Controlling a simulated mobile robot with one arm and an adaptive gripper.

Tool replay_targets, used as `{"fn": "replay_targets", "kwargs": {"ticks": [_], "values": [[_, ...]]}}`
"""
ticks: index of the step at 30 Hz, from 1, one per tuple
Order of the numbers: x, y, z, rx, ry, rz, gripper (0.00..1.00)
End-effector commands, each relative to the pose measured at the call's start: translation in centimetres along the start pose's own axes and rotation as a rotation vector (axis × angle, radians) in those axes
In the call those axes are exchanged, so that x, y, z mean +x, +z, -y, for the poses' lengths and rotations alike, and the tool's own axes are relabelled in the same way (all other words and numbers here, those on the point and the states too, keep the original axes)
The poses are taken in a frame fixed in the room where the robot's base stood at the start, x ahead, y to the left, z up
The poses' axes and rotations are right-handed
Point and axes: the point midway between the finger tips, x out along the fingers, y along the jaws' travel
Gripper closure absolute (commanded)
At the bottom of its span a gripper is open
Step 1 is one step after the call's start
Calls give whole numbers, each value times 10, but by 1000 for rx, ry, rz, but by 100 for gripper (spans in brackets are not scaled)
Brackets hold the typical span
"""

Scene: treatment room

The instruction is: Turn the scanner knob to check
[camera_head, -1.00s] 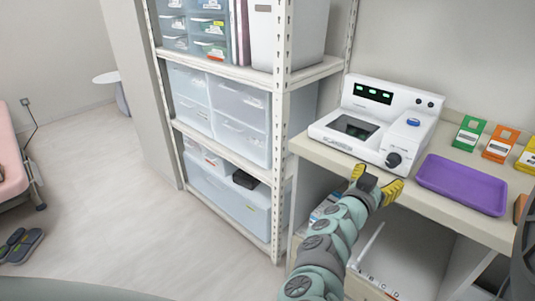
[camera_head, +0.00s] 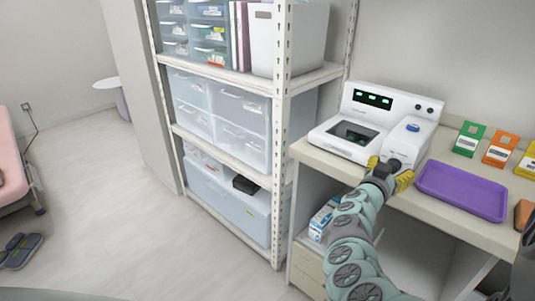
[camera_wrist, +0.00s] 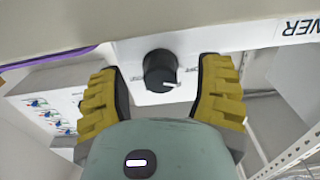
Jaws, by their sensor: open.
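The white scanner (camera_head: 372,122) stands on the counter, with a lit green display, a dark window and a blue button on top. Its black knob (camera_wrist: 160,71) is on the front face; the wrist view shows a light pointer mark on it. My gripper (camera_wrist: 163,85) is open, with its yellow ridged fingers on either side of the knob and a gap left on each side. In the head view my gripper (camera_head: 391,173) is right at the scanner's front right corner and partly covers the knob (camera_head: 396,164).
A purple tray (camera_head: 462,192) lies on the counter (camera_head: 440,213) just right of my gripper. Green (camera_head: 468,139), orange (camera_head: 500,149) and yellow cards stand behind it. A shelf rack (camera_head: 281,130) with clear drawers rises to the left of the counter.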

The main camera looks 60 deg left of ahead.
Motion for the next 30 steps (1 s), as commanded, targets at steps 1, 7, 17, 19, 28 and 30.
{"fn": "replay_targets", "kwargs": {"ticks": [1,7,17,19,28,30], "values": [[0,0,-1,0,2,0,34],[0,0,-1,0,2,-1,42],[0,0,1,1,-2,-1,76],[-1,0,1,1,-2,-1,83],[-1,0,1,2,-2,-1,100],[-1,0,1,7,-1,-1,100]]}}
